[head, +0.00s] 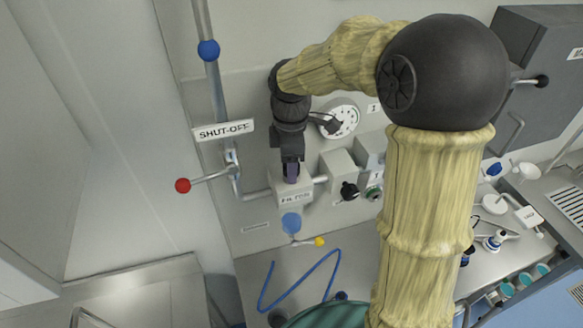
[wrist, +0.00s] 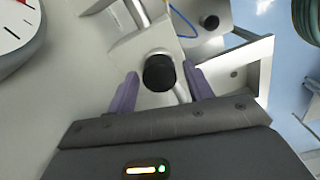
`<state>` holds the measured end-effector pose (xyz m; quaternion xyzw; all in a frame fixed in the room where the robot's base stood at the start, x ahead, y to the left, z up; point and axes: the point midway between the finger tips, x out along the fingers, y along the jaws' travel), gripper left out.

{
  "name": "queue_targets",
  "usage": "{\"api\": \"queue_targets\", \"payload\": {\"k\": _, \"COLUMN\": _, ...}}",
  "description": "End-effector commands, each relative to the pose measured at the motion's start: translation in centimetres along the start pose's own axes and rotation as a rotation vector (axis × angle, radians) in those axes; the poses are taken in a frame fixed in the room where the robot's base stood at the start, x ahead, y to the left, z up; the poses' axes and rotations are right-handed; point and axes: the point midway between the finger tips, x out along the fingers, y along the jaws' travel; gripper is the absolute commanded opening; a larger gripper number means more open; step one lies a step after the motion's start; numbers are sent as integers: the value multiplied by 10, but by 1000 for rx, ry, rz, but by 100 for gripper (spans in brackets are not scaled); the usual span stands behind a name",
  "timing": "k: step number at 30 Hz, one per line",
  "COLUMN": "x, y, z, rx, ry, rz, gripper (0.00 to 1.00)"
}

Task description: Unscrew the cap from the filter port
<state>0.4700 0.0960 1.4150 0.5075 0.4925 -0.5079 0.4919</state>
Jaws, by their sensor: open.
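The filter housing (head: 294,190) is a pale box on the wall, labelled with a partly readable "FILTER" sign. A black round cap (wrist: 159,72) sits on top of the pale filter block (wrist: 125,55) in the wrist view. My gripper (head: 291,176) is above the filter housing in the head view and hides the cap there. In the wrist view my gripper (wrist: 160,88) is open, with one purple finger on each side of the cap. Gaps show between the fingers and the cap. I cannot tell whether the fingertips reach down to the cap's height.
A shut-off sign (head: 223,130) and a red-knobbed lever (head: 183,186) are left of the filter. A blue bowl (head: 291,222) and yellow-knobbed valve (head: 319,241) hang below. A round gauge (head: 342,121) and black knob (head: 349,190) are close on the right.

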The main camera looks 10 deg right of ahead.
Motion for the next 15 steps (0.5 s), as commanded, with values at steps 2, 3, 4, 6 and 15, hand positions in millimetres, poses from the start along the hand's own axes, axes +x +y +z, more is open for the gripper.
{"api": "queue_targets", "payload": {"k": 2, "x": 0, "y": 1, "z": 0, "rx": 76, "ry": 0, "rz": 2, "gripper": 52}}
{"api": "queue_targets", "payload": {"k": 3, "x": 0, "y": 1, "z": 0, "rx": 122, "ry": 1, "rz": 2, "gripper": 52}}
{"api": "queue_targets", "payload": {"k": 4, "x": 0, "y": 1, "z": 0, "rx": 155, "ry": 1, "rz": 2, "gripper": 52}}
{"api": "queue_targets", "payload": {"k": 6, "x": 0, "y": 1, "z": 0, "rx": 225, "ry": 1, "rz": 2, "gripper": 52}}
{"api": "queue_targets", "payload": {"k": 15, "x": 0, "y": 1, "z": 1, "rx": 294, "ry": 0, "rz": 2, "gripper": 52}}
